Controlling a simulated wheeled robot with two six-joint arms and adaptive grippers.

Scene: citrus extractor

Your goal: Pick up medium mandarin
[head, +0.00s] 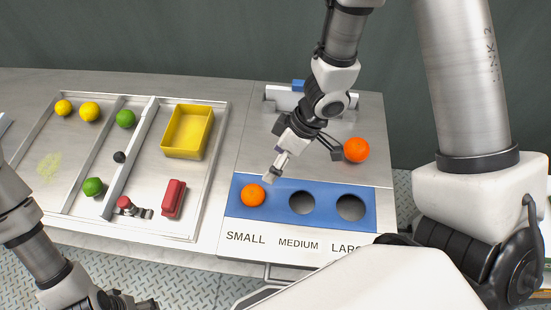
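An orange mandarin (356,150) rests on the metal surface at the back right, behind the sizing plate. A smaller-looking orange mandarin (253,195) sits at the SMALL hole of the blue sizing plate (327,190). The MEDIUM hole (302,202) and LARGE hole (351,207) are empty. My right gripper (272,177) points down and left, just above the plate's back edge, near the smaller mandarin. Its fingertips appear together with nothing between them. The other mandarin is to its right, apart from the fingertips. My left gripper (130,303) is partly cut off at the bottom left.
A metal tray (205,237) on the left holds lemons (89,111), limes (93,187), a yellow bin (188,132), a red block (173,198) and a small dark ball (119,157).

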